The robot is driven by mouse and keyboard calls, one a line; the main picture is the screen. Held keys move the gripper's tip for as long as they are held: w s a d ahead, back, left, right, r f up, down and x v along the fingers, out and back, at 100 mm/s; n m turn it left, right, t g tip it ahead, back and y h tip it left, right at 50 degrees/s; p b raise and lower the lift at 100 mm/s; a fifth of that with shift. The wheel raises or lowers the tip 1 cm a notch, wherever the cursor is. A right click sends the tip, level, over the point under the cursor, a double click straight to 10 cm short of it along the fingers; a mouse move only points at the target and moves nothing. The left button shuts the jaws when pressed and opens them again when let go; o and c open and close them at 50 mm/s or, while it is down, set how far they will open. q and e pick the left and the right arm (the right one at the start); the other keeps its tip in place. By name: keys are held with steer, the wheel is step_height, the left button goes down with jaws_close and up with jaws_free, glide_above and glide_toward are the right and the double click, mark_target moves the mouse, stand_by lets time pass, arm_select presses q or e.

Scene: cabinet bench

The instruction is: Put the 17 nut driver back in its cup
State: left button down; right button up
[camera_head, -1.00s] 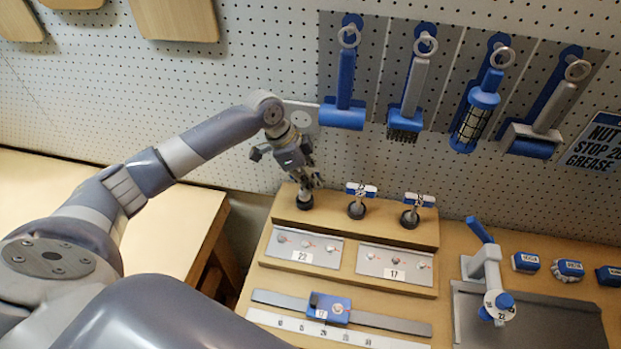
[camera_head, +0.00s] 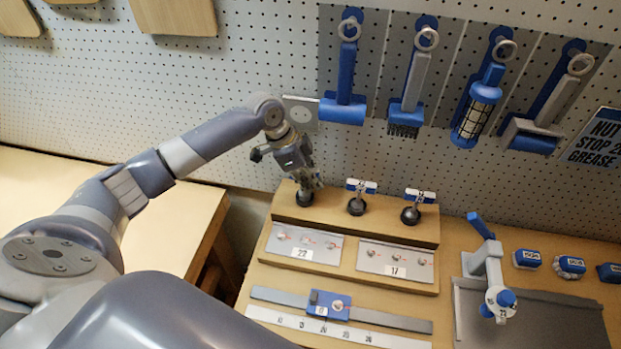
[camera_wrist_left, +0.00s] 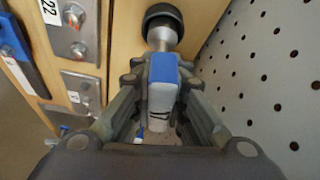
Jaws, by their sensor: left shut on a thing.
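My left gripper (camera_head: 308,180) is over the leftmost black cup (camera_head: 304,199) on the wooden block. In the left wrist view the gripper (camera_wrist_left: 162,85) is shut on the T-shaped handle of a nut driver (camera_wrist_left: 163,68), blue and white; its label cannot be read. Its metal shank runs down to the black cup (camera_wrist_left: 163,15), and its lower end is hidden there. Two other nut drivers, a middle one (camera_head: 361,186) and a right one (camera_head: 420,195), stand in the middle cup (camera_head: 356,207) and right cup (camera_head: 410,215). My right gripper is not in view.
Metal plates labelled 22 (camera_head: 304,244) and 17 (camera_head: 395,262) lie in front of the cups. A blue slider (camera_head: 329,304) sits on a rail nearer me. A pegboard (camera_head: 250,70) with hanging tools rises close behind. A clamp-like stand (camera_head: 490,270) is at right.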

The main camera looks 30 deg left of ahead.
arm_select(q)
steer(key=shift+f, duration=0.5)
steer(key=c, duration=1.5)
jaws_free()
steer(key=shift+r, duration=0.1)
steer(key=v, duration=1.2)
steer(key=shift+s, duration=0.1)
